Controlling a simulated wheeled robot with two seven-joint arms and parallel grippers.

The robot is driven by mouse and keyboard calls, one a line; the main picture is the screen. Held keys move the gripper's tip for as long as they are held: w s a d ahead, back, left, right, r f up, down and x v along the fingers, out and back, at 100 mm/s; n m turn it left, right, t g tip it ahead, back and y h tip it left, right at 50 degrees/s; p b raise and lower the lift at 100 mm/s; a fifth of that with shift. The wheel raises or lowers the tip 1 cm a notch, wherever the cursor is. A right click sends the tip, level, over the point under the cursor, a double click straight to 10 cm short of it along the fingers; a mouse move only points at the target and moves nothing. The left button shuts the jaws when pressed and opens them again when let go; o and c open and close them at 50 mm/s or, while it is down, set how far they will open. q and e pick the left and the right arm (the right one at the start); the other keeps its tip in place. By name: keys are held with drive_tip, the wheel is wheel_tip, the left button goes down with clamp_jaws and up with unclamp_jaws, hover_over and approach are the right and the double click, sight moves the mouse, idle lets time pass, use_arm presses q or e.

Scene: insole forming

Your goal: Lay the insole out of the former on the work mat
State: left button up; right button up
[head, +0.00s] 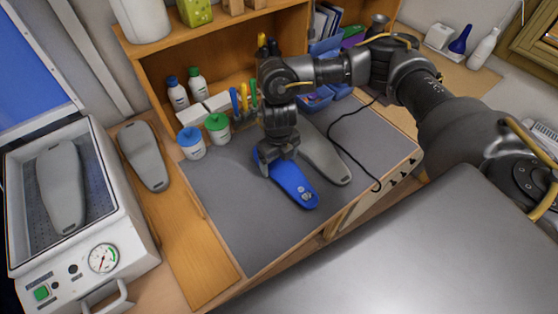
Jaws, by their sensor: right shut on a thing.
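The blue insole (293,184) is over the grey work mat (243,225). My right gripper (280,158) points down and is shut on its upper-left end. Whether the insole rests flat on the mat or is held just above it, I cannot tell. A grey insole-shaped piece (325,157) lies on the mat right beside it, partly hidden by my arm. The former (128,232) stands at the left with its blue lid (25,60) raised. A grey foot-shaped form (61,188) lies in its tray. My left gripper is not in view.
Another grey foot-shaped piece (144,157) lies on the wood beside the former. A blue-lidded jar (191,143), a green-lidded jar (217,129) and pens stand at the mat's back edge below a wooden shelf (220,40). The mat's front left is clear.

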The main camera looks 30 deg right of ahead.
drive_tip(key=shift+f, duration=0.6)
drive_tip(key=shift+f, duration=0.2)
drive_tip(key=o, duration=0.9)
drive_tip(key=shift+r, duration=0.1)
